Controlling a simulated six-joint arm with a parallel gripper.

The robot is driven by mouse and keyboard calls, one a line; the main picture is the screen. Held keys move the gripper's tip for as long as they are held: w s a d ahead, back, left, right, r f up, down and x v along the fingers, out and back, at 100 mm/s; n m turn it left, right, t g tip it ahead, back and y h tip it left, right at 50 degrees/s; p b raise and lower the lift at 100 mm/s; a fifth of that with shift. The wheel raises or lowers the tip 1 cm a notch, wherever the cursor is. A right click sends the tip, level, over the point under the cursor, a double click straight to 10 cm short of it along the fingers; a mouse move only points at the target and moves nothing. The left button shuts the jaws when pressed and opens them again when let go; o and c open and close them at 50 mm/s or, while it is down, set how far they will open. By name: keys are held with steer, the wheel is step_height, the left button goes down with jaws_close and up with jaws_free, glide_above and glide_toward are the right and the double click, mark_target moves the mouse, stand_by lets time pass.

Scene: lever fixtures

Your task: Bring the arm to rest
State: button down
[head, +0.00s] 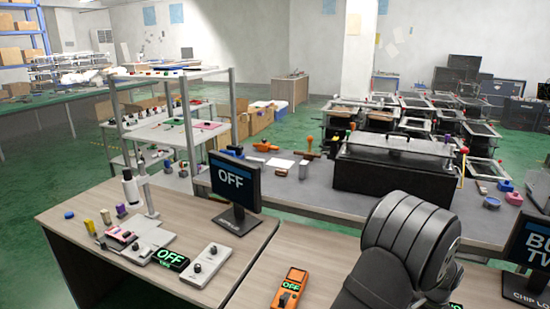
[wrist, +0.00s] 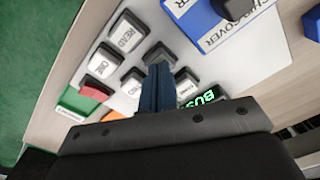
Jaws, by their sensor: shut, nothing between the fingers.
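My gripper (wrist: 159,70) is in the wrist view, its two dark blue fingers shut together with nothing between them. It points at a white panel (wrist: 262,68) with several push buttons. A white button marked READ (wrist: 124,36) and another marked ONE (wrist: 102,62) lie to the left of the fingers. The fingertips overlap the dark and white buttons in the middle; I cannot tell whether they touch any. In the head view my dark arm rises at the lower right, and my gripper is hidden there.
A red button (wrist: 95,91) and a green lit display (wrist: 201,99) flank the fingers. A blue chip cover (wrist: 200,22) is above right.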

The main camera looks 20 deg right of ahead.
steer(key=shift+f, duration=0.25)
step_height(320, 180, up, 7)
steer(key=shift+r, duration=0.1)
step_height(320, 180, down, 7)
step_height(320, 180, up, 16)
steer(key=n, duration=0.6)
stand_by(0.5)
